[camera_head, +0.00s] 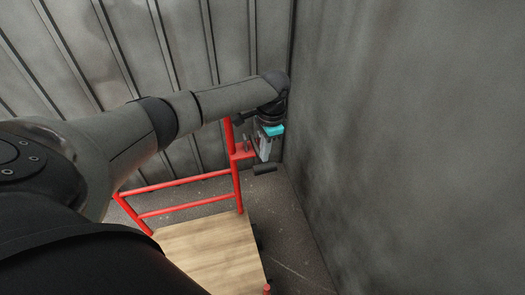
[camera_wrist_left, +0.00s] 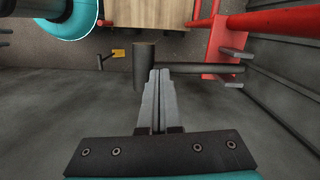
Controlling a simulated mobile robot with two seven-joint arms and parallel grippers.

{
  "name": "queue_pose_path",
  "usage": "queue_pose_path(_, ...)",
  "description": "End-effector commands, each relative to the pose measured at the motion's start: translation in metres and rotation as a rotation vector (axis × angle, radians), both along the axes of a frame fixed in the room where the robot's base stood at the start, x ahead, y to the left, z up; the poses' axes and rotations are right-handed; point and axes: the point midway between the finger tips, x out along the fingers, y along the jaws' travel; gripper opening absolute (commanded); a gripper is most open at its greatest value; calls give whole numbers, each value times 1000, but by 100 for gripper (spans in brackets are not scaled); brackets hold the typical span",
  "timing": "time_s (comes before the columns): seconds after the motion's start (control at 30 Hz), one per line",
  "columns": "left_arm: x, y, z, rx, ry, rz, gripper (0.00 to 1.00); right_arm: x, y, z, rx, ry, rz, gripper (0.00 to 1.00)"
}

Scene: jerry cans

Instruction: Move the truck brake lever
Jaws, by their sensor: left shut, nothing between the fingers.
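The red truck (camera_head: 238,185) stands in the corner, with a bare wooden deck (camera_head: 212,248). The brake lever is a dark bar ending in a thick dark cylinder (camera_wrist_left: 144,66), beside a red bracket (camera_wrist_left: 226,42) in the left wrist view. The dark cylinder also shows in the head view (camera_head: 265,169). My left gripper (camera_wrist_left: 159,74) is shut and empty. Its tips are just right of the cylinder and overlap the bar in the picture; whether they touch cannot be told. In the head view my left gripper (camera_head: 264,155) is beside the truck's far red post. My right gripper is not in view.
A grey wall (camera_head: 410,140) stands close on the right of the gripper. A ribbed grey wall (camera_head: 185,60) is behind the truck. A narrow strip of floor (camera_head: 292,225) lies free between deck and right wall. A small yellow piece (camera_wrist_left: 118,54) is near the deck's edge.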

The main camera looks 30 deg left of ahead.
Motion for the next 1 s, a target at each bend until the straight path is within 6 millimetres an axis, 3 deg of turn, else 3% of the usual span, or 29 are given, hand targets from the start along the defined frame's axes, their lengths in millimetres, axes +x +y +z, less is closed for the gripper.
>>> queue_pose_path(0.2,1,-1,1,-1,-1,0,0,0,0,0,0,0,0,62)
queue_pose_path(0.47,25,-16,10,-2,-1,0,0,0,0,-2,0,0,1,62)
queue_pose_path(0.8,26,-16,12,-1,-1,0,0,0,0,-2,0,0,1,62)
queue_pose_path(1.0,28,-17,34,-2,-3,-2,0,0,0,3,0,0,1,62)
